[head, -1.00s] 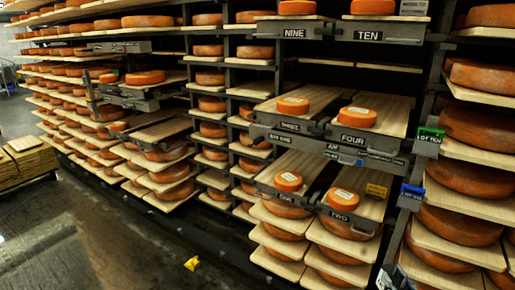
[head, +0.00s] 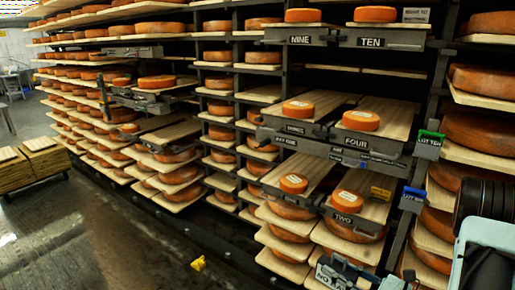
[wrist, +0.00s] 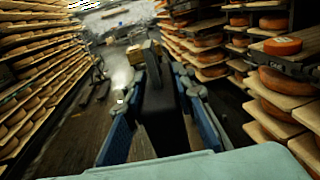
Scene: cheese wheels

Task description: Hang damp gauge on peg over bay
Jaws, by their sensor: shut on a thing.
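My gripper (wrist: 157,120) is shut on a dark upright block with a raised hook-like top, taken to be the damp gauge (wrist: 155,90), between its blue fingers in the wrist view. In the head view a grey piece with a dark label (head: 338,275), likely this gauge, shows at the bottom right, in front of the lower bays; its writing is not readable. My gripper is partly cut off there. The bays carry plates such as FOUR (head: 357,142), TWO (head: 343,220), NINE (head: 300,40) and TEN (head: 372,42). I cannot pick out the peg.
A green-topped tag (head: 429,140) and a blue tag (head: 412,197) hang on the right post. Shelves of cheese wheels line the aisle. A yellow object (head: 198,263) lies low at left; a board stack (head: 38,160) stands beyond open floor.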

